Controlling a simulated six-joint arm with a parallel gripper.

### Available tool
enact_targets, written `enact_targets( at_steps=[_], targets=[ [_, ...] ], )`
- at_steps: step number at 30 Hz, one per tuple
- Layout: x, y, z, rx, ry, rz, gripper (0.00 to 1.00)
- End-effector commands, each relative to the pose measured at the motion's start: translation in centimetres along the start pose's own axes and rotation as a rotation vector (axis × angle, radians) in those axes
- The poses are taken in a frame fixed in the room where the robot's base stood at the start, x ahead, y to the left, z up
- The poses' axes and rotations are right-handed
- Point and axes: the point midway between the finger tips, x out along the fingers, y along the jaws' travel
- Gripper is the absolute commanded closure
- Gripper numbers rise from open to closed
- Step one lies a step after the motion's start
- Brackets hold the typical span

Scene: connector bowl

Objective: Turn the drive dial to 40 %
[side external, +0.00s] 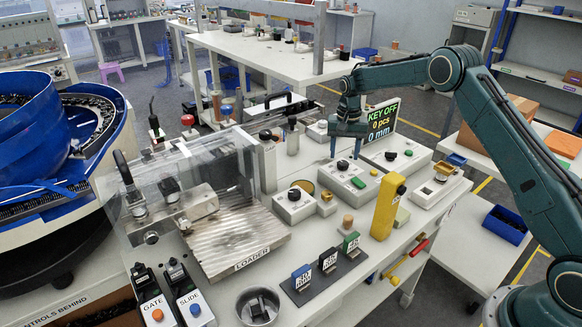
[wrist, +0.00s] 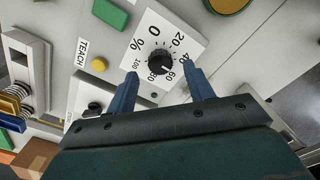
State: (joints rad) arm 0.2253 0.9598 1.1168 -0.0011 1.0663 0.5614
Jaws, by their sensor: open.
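The drive dial (wrist: 161,63) is a black round knob on a white plate with a percent scale from 0 to 100. Its pointer is too small to read for certain. In the side external view the dial (side external: 342,165) sits on a grey control box (side external: 337,182). My gripper (wrist: 163,75) is open, with its two blue fingers apart on either side of the knob's near side in the wrist view. In the side view my gripper (side external: 345,142) hangs just above the dial. The remaining gap is hard to judge. Nothing is between the fingers.
The same box carries a green button (side external: 358,183) and a yellow TEACH button (wrist: 99,64). Another knobbed box (side external: 390,156) stands close behind. A display (side external: 382,120) reads KEY OFF, 0 pcs, 0 mm. A tall yellow block (side external: 389,206) stands in front.

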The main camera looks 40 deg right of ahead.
Motion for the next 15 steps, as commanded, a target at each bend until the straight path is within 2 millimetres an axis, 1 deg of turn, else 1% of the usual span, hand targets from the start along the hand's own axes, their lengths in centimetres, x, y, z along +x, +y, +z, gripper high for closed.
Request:
enact_targets(
  at_steps=[1, 3, 6, 10, 15],
  targets=[
    [0.7, 0.0, 0.1, 0.000, -0.002, 0.001, 0.48],
    [1.5, 0.0, 0.0, 0.000, -0.002, 0.001, 0.48],
    [2.3, 0.0, 0.0, 0.000, -0.001, 0.000, 0.48],
    [3.0, 0.0, 0.0, 0.000, -0.001, 0.000, 0.48],
    [3.1, 0.0, 0.0, 0.000, 0.000, 0.000, 0.48]
  ],
)
